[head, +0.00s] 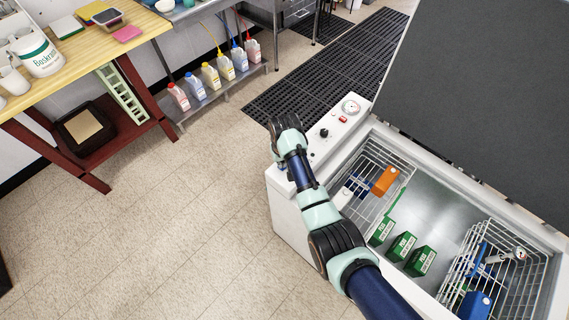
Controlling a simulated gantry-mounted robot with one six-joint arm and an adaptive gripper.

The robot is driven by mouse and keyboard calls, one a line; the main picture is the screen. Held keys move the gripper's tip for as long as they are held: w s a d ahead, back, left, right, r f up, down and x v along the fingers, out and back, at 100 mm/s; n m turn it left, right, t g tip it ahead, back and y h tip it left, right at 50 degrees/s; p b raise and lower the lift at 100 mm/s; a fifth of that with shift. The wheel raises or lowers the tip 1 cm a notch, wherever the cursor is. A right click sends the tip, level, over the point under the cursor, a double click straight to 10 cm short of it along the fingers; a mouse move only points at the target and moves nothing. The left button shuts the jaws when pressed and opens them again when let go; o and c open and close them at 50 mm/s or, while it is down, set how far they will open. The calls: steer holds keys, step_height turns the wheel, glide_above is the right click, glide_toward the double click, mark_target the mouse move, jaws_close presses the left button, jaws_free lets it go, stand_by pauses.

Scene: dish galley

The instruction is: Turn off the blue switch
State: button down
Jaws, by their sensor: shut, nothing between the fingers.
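The control panel (318,163) is the narrow white top strip at the left end of an open chest freezer in the head view. It carries a round dial (351,107), a red switch (343,119) and a black knob (323,132). I cannot make out a blue switch; my arm covers part of the panel. My arm reaches up from the bottom right, with its wrist over the panel's left edge. My gripper (279,158) is small and partly hidden below the wrist, close to the panel's near left edge. It is shut and holds nothing. I cannot tell whether it touches the panel.
The freezer's raised lid (490,90) stands at the right. Inside are wire baskets (510,268), green cartons (402,246) and an orange box (385,181). A wooden table (85,45) and a low shelf of bottles (225,97) stand at the left. The floor between is clear.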

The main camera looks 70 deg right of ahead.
steer(key=shift+f+b, duration=0.3)
steer(key=shift+f, duration=0.25)
step_height(320, 180, up, 7)
steer(key=p, duration=0.7)
steer(key=shift+r, duration=0.15)
stand_by(0.5)
